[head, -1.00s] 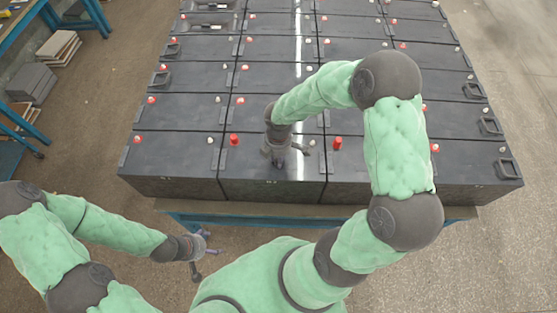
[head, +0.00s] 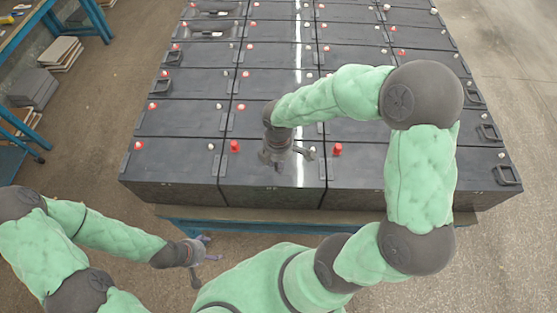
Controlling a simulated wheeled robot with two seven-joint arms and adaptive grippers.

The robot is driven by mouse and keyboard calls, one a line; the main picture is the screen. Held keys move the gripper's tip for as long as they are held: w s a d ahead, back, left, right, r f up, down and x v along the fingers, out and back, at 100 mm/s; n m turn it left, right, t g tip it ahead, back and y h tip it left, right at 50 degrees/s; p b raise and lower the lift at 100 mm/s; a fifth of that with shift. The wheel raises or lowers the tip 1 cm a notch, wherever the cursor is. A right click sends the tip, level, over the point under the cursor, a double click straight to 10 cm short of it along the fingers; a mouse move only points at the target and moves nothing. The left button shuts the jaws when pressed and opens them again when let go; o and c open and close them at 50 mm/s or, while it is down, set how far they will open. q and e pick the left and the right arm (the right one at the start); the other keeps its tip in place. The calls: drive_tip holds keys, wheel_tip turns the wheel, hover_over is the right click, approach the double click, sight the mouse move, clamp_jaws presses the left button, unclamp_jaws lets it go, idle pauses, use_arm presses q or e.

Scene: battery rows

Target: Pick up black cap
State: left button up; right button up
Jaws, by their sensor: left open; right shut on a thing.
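My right gripper (head: 278,163) is over the near row of black batteries, above the near-middle battery (head: 247,178). It is shut on a small dark thing, which I take to be the black cap. The cap hardly shows against the dark battery top and the fingers. I cannot tell how far above the battery it is. My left gripper (head: 206,248) is open and empty, low in front of the table at the left, away from the batteries.
Rows of black batteries with red and pale terminals cover the table (head: 186,221). Taller red caps (head: 235,146) stand on the near row, one on each side of my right gripper. A blue shelf (head: 20,150) stands at the left. The floor at the right is clear.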

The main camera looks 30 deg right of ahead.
use_arm(q)
drive_tip(key=shift+r, duration=0.25)
use_arm(e)
drive_tip(key=s+a+r, duration=0.5)
drive_tip(key=s+r, duration=0.1)
drive_tip(key=s, duration=0.3)
drive_tip(key=shift+a, duration=0.35)
